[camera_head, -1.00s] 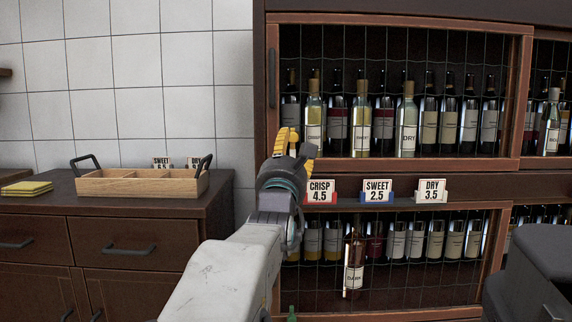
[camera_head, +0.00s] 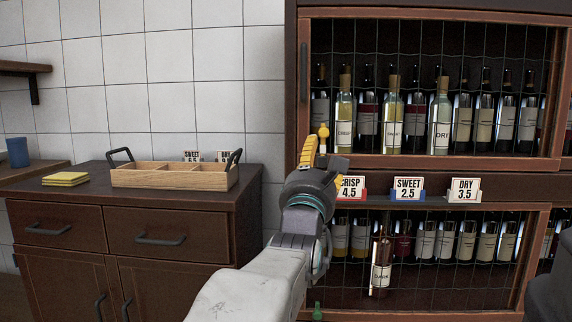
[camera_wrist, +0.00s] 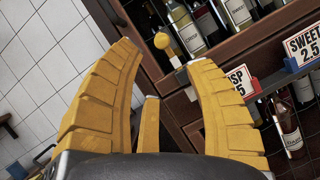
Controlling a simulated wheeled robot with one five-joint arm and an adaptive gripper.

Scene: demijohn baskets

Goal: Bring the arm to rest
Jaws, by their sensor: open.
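My gripper (camera_head: 318,145) is raised in front of the left edge of the wine cabinet, its yellow fingers pointing up. In the wrist view its fingers (camera_wrist: 160,85) are spread apart with nothing between them. My arm reaches up from the bottom of the head view and partly covers the CRISP 4.5 card (camera_head: 351,187). The gripper appears clear of the bottles, though its exact distance from the cabinet cannot be told.
The wine cabinet (camera_head: 430,180) holds several bottles behind wire mesh, with SWEET (camera_head: 408,189) and DRY (camera_head: 465,190) cards on its ledge. At left, a wooden divided tray (camera_head: 170,181) and yellow cloths (camera_head: 66,179) lie on a counter. A blue cup (camera_head: 17,152) stands far left.

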